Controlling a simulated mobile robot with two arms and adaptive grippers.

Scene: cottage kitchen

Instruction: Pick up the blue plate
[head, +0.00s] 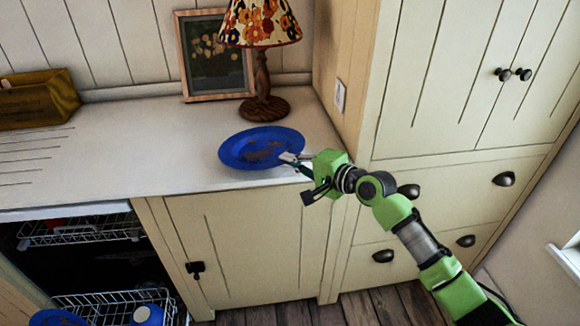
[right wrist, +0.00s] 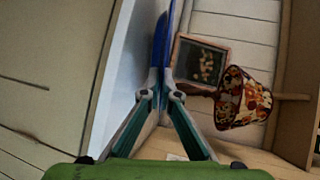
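The blue plate (head: 240,153), with brownish stains in its middle, is over the right end of the white counter, near its front edge. I cannot tell whether it rests on the counter or is just above it. My right gripper (head: 292,160) is at the plate's right rim. In the right wrist view its two fingers (right wrist: 163,78) close together with the edge of the plate (right wrist: 161,50) pinched between the tips. My left gripper is not in view.
A floral lamp (head: 262,85) and a framed picture (head: 215,55) stand behind the plate. A wooden box (head: 38,103) is at the counter's far left. Below left, an open dishwasher (head: 85,230) holds racks and blue dishes. A tall cabinet (head: 450,90) stands to the right.

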